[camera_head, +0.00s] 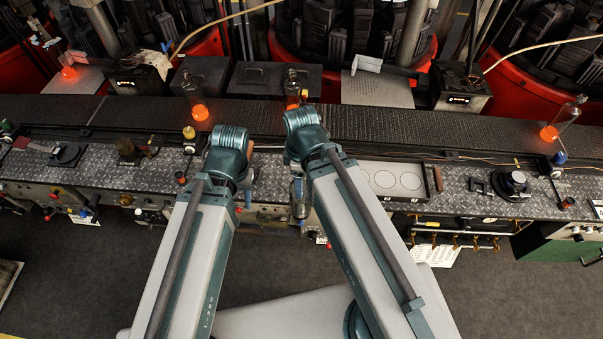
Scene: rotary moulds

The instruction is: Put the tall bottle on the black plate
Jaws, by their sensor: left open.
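Several clear glass bottles with glowing orange bottoms are in view; I cannot tell for sure which is the tall bottle. One bottle (194,93) stands on the dark conveyor at left of centre. Another bottle (292,84) is at the centre, its lower part partly hidden by my right arm. A third bottle (563,118) is at the right and looks tilted. Black plates lie behind the conveyor: one black plate (250,79) at the centre and one (216,70) behind the left bottle. My left gripper (244,197) is open, low over the bench front, away from the bottles. My right gripper is mostly hidden behind its arm.
The dark conveyor (385,128) runs across the whole view. A metal bench (90,174) in front carries fittings and a tray with pale discs (410,182). Grey plates (378,90) and control boxes (460,87) stand behind, before red machines. The conveyor's right half is largely clear.

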